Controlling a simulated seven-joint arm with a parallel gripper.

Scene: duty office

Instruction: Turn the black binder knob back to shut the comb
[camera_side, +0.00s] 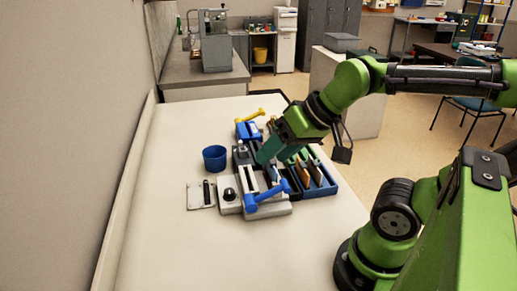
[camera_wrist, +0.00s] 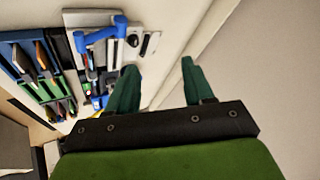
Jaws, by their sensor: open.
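A black knob (camera_side: 229,194) stands on the left end of a light grey machine (camera_side: 272,209) with a blue lever (camera_side: 266,194). The same black knob (camera_wrist: 133,40) shows in the wrist view, up and left of my fingers. A dark grey unit (camera_side: 241,152) with a small knob-like top stands just behind; I cannot tell which is the binder. My gripper (camera_side: 264,158) is over the machines, right of the dark unit and partly hiding what is behind. In the wrist view my gripper (camera_wrist: 159,64) is open, with nothing between its fingers. No comb can be made out.
A blue machine with a yellow lever (camera_side: 248,116) is behind. A blue divided tray (camera_side: 325,188) is at right. The table's left and front are clear.

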